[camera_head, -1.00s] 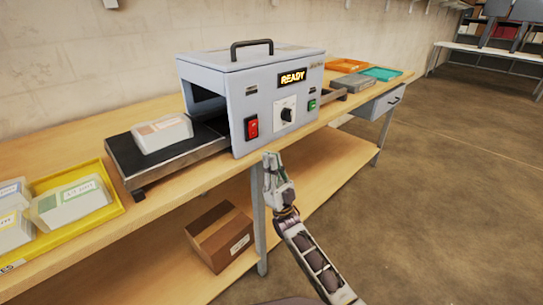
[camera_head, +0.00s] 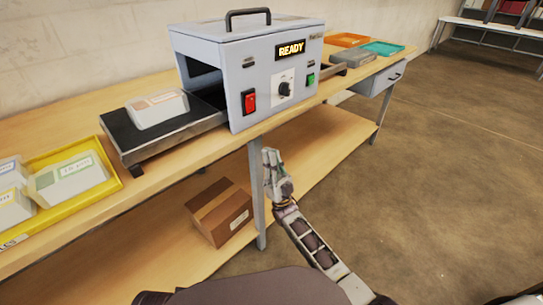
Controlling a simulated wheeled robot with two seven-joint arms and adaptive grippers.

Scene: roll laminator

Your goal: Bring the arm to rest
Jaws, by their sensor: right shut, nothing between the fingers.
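My right gripper (camera_head: 271,158) is shut and empty, pointing up in front of the bench's front edge, below the laminator. Its arm comes up from the bottom right. The grey laminator (camera_head: 240,65) stands on the wooden bench with its display (camera_head: 291,49) reading READY. A red switch (camera_head: 249,102), a dial (camera_head: 285,89) and a green switch (camera_head: 310,80) are on its front. A labelled pack (camera_head: 157,108) lies on the dark infeed tray (camera_head: 122,128) at the left. My left gripper is not in view.
A yellow tray (camera_head: 121,184) with several labelled packs stands at the bench's left. Orange (camera_head: 347,40) and teal (camera_head: 383,47) trays and a grey block (camera_head: 352,57) are at the far right. A cardboard box (camera_head: 220,213) sits on the lower shelf. The floor at right is clear.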

